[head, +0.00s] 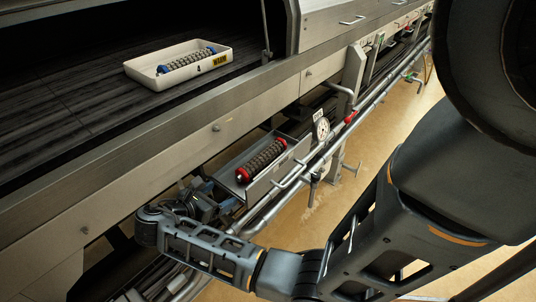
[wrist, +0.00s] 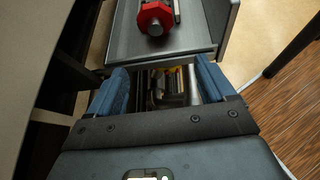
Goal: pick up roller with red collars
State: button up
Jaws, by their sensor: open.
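The roller with red collars (head: 261,161) lies in an open grey metal drawer (head: 296,153) below the machine's side rail. It has a ribbed dark middle and a red collar near each end. In the wrist view one red collar (wrist: 155,18) and the roller's end show at the top, in the tray. My gripper (wrist: 160,75) is open and empty, its blue-padded fingers apart, just short of the drawer's near edge. In the head view my gripper (head: 225,204) is partly hidden behind my wrist, near the drawer's left end.
A white tray (head: 135,72) on the dark slatted belt holds a roller with blue collars (head: 187,60). A handrail pipe (head: 330,148) and a gauge (head: 322,128) stand close beside the drawer. The machine's steel edge (head: 150,150) overhangs behind it. Tan floor is free to the right.

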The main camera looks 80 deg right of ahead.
aim_at(237, 178)
jog(key=shift+g, duration=0.9)
jog(key=s+d, duration=0.1)
jog(key=d, duration=0.1)
jog(key=s+d, duration=0.1)
jog(key=d, duration=0.2)
jog(key=s+d+f, duration=0.1)
jog(key=s+d, duration=0.1)
jog(key=d, duration=0.1)
jog(key=shift+d, duration=0.1)
jog(key=shift+r, duration=0.1)
jog(key=c, duration=1.4)
